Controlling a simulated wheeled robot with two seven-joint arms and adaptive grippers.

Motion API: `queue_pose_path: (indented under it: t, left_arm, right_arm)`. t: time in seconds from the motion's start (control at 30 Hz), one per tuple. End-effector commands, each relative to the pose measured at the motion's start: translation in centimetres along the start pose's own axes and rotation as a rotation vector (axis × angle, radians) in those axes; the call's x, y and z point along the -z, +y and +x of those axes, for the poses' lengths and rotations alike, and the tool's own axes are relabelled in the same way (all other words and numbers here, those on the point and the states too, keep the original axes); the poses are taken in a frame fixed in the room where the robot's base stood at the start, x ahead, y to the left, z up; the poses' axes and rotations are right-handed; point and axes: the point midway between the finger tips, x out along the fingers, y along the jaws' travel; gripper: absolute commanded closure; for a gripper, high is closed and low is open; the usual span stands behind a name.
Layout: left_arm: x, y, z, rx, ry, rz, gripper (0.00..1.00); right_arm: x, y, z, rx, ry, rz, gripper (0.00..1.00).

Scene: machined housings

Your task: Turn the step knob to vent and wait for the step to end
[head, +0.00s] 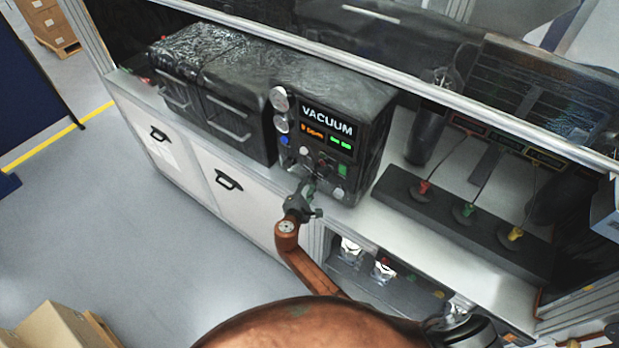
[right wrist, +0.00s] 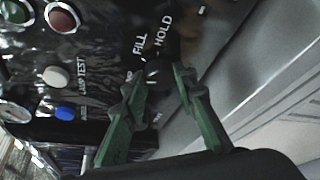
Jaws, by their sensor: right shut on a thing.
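The step knob (right wrist: 158,73) is a dark round knob on the black control panel, with the labels FILL and HOLD readable beside it. Other labels around it are partly hidden by my fingers, and I cannot make out which one its pointer faces. My right gripper (right wrist: 160,88) is shut on the knob, one green finger on each side. In the head view my right gripper (head: 309,190) reaches the lower front of the vacuum unit (head: 375,125) and hides the knob. The unit's display (head: 327,125) reads VACUUM, with small orange text and green marks below. My left gripper is not in view.
The panel has a white lamp test button (right wrist: 56,77), a blue button (right wrist: 65,113), and red and green buttons. Two gauges (head: 281,112) sit on its left edge. Dark chambers with handles (head: 222,85) stand left. A dark block (head: 440,212) with coloured fittings lies right.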

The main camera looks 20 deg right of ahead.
Motion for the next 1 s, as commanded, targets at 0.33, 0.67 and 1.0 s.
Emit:
queue_pose_path:
  t: [0.33,0.67,1.0]
  left_arm:
    - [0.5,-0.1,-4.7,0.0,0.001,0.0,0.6]
    - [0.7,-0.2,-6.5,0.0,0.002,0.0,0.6]
    - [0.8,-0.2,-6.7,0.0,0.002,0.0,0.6]
  right_arm:
    - [0.0,0.6,-0.1,0.129,0.003,-0.304,0.98]
    - [0.2,0.6,0.0,0.247,0.001,-0.589,0.98]
    - [0.4,0.4,0.1,0.341,0.003,-0.812,0.98]
